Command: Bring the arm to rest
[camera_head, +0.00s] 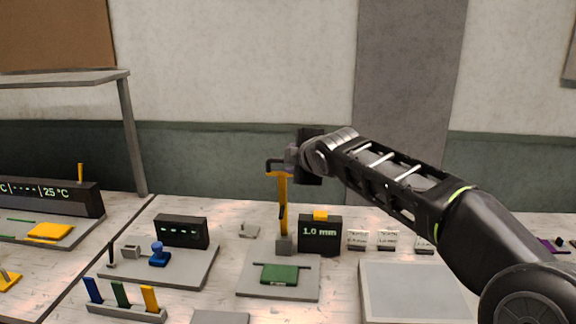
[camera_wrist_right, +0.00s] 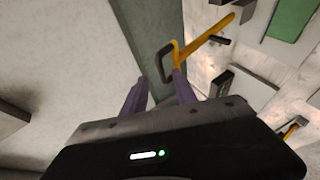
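My right arm (camera_head: 400,185) comes in from the right and reaches up over the bench. Its right gripper (camera_head: 291,158) is beside the top of a yellow lever (camera_head: 283,205) with a dark handle. In the right wrist view, the two purple-grey fingers of the right gripper (camera_wrist_right: 161,76) stand apart with nothing between them. The lever's dark handle (camera_wrist_right: 167,62) is just past the fingertips; I cannot tell if they touch. My left gripper is not in view.
The lever stands on a grey plate (camera_head: 255,292) with a green block (camera_head: 279,275) and a "1.0 mm" display (camera_head: 320,235). To its left are a blue-knobbed station (camera_head: 159,256) and a rack of coloured tabs (camera_head: 125,311). A grey tray (camera_head: 415,290) lies below my arm.

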